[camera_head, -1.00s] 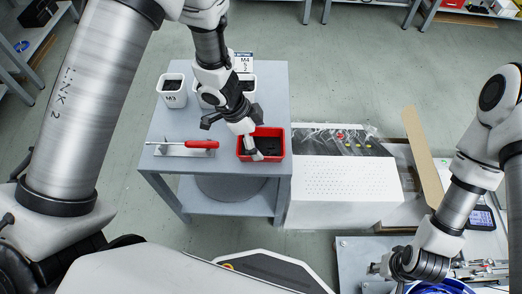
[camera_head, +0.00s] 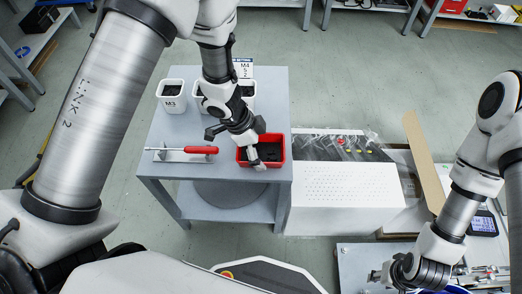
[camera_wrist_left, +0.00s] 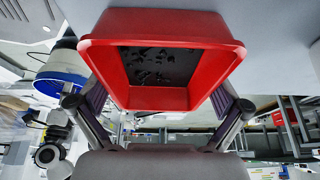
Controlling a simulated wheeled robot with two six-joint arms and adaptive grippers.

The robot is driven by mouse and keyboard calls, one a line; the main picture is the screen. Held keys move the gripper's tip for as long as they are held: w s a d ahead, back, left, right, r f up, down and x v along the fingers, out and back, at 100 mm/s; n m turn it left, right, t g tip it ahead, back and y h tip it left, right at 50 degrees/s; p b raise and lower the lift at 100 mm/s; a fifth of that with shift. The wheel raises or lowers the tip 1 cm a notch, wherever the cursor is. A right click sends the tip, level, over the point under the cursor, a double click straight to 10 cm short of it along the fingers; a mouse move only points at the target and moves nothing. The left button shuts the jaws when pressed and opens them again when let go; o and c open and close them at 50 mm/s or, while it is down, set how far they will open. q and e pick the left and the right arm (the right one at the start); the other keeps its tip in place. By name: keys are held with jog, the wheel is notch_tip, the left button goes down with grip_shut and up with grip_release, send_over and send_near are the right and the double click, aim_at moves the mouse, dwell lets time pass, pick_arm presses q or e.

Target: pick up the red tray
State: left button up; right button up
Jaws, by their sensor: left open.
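The red tray (camera_head: 277,163) sits at the right front of the grey table, with dark small parts inside. In the left wrist view the tray (camera_wrist_left: 160,98) fills the upper middle. My left gripper (camera_head: 236,145) is low at the tray's left side, with one finger in front of the tray's near wall. In the left wrist view the fingers (camera_wrist_left: 158,108) are spread on either side of the tray's near end; I cannot tell whether they touch it. My right gripper (camera_head: 408,272) is at the bottom right, its fingertips not clearly shown.
A red-handled screwdriver (camera_head: 200,150) lies on a holder left of the tray. White bins (camera_head: 172,104) stand at the back of the grey table (camera_head: 220,172). A white perforated box (camera_head: 335,182) stands close to the table's right side. Floor is open behind the table.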

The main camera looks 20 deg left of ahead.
pick_arm(q)
jog(key=c, duration=1)
jog(key=shift+r, duration=0.1)
pick_arm(e)
jog(key=shift+f, duration=0.15)
